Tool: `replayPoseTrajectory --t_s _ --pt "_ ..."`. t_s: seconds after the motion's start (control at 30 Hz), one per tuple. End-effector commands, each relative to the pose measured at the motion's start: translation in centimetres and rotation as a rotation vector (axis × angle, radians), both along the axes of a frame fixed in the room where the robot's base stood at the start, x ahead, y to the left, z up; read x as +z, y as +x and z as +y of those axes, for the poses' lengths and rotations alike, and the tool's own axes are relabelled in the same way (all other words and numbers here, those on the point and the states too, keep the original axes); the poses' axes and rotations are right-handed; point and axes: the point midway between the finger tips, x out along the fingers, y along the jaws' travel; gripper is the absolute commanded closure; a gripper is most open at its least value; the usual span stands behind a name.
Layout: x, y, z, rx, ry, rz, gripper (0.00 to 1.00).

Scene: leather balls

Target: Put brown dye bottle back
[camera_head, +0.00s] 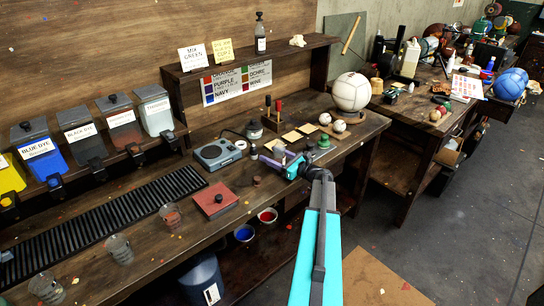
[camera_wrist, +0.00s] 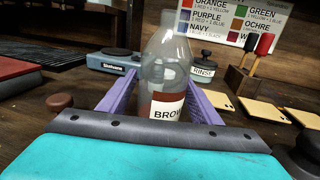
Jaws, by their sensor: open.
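The brown dye bottle (camera_wrist: 167,108) shows in the wrist view as a clear, translucent bottle with a brown and white label reading "BROW...". The bottle's base is hidden behind my gripper's body. In the head view my gripper (camera_head: 277,160) is low over the workbench (camera_head: 330,158), and the bottle is hard to make out there.
A raised shelf (camera_head: 240,60) behind the bench holds a clear bottle (camera_head: 260,40) and sign cards. A white ball (camera_head: 352,92) sits to the right.

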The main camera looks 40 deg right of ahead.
Motion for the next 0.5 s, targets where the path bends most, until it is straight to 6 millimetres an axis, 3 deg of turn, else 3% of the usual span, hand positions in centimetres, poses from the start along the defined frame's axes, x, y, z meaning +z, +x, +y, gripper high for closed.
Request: replayPoseTrajectory --t_s 0.27,0.5 --pt "0.5 0.0 0.0 0.0 0.0 0.0 0.42" --pt "0.1 -2.6 -0.3 -0.002 -0.001 0.0 0.42"
